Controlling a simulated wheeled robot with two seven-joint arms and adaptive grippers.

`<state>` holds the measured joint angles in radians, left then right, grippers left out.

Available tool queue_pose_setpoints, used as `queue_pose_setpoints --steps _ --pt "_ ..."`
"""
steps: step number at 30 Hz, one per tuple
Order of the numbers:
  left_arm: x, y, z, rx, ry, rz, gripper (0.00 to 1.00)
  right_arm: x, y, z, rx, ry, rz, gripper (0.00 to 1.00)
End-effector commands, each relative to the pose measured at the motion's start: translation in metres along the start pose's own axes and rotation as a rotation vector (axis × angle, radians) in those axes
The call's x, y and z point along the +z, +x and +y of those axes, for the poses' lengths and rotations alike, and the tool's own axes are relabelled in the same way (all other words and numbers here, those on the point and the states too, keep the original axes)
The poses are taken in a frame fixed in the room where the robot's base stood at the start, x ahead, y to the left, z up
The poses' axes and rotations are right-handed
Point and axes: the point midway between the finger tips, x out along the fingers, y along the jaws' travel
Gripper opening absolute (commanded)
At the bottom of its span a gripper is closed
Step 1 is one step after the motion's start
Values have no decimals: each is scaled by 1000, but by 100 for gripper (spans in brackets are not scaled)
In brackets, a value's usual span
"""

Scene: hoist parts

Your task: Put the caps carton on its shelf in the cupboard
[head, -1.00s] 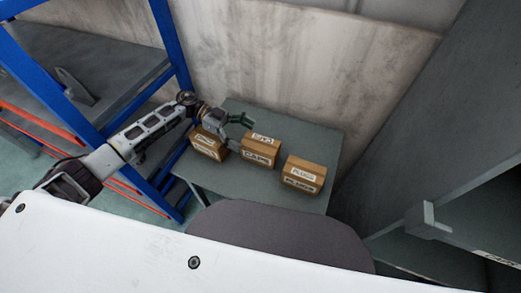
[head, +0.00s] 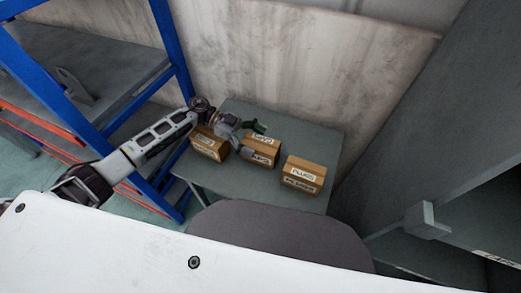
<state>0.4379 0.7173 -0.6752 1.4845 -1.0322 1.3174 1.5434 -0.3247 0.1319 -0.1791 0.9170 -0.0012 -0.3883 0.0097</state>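The caps carton (head: 264,152) is a brown box with white labels, the middle one of three cartons on a small grey-green table (head: 228,187). My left gripper (head: 254,141) is at its upper left, with its two fingers apart, one toward the far side and one in front of the carton's left part. The gripper hides some of the carton, and I cannot tell whether the fingers touch it. The grey cupboard (head: 468,205) stands at the right, with part of a shelf label showing at its lower edge. My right gripper is not in view.
A carton labelled plugs (head: 304,175) stands to the right of the caps carton. Another labelled carton (head: 208,145) stands to its left, close to my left wrist. A blue-framed rack (head: 176,60) is at the left, and a wall (head: 300,70) stands behind the table.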

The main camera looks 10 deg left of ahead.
Motion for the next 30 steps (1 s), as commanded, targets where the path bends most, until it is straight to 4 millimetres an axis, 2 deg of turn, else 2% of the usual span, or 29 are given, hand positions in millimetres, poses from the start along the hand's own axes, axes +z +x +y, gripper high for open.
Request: queue_pose_setpoints --steps 2,14,23,30 --pt "0 0 0 0 0 0 72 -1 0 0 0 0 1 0" --pt "-1 0 0 0 2 1 20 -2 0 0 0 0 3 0" --pt "-3 -1 0 -1 2 1 18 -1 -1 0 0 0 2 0" --pt "-20 -7 -1 0 4 1 18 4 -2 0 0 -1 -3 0"
